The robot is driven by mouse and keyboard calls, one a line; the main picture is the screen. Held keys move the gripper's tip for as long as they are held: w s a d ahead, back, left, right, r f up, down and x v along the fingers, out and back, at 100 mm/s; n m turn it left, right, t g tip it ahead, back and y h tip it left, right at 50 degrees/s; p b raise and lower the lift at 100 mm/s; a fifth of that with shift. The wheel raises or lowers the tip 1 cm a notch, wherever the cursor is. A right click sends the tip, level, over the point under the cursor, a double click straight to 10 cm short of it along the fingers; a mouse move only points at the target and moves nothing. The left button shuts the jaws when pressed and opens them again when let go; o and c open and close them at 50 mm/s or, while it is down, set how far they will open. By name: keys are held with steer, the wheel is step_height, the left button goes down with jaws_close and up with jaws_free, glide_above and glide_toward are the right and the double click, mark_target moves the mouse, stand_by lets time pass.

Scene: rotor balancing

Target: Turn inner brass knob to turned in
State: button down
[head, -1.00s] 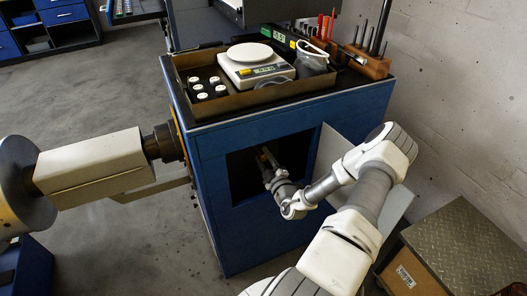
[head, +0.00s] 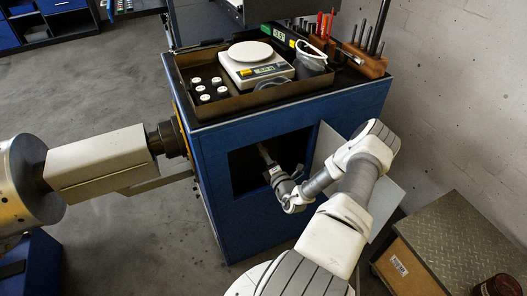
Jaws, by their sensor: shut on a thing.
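My gripper (head: 271,168) reaches from the right into the dark square opening (head: 243,173) in the front of the blue cabinet (head: 218,225). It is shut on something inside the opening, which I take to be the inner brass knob. The knob itself cannot be made out in the shadow, and its turned position does not show. A light, thin piece shows just beyond the fingertips.
An open grey door panel (head: 385,205) stands right of the opening, behind my arm. A brown tray (head: 205,112) with a scale (head: 258,66) and white-capped bottles (head: 205,99) sits on top. A machine arm (head: 100,160) meets the cabinet at left. A treadplate-topped box (head: 455,240) stands right.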

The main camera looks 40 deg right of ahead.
steer(key=shift+n, duration=1.1)
steer(key=shift+p, duration=0.3)
steer(key=shift+c, duration=2.3)
jaws_free()
steer(key=p+v, duration=0.1)
steer(key=v, duration=1.6)
steer(key=shift+s, duration=0.25)
steer(key=shift+r, duration=0.1)
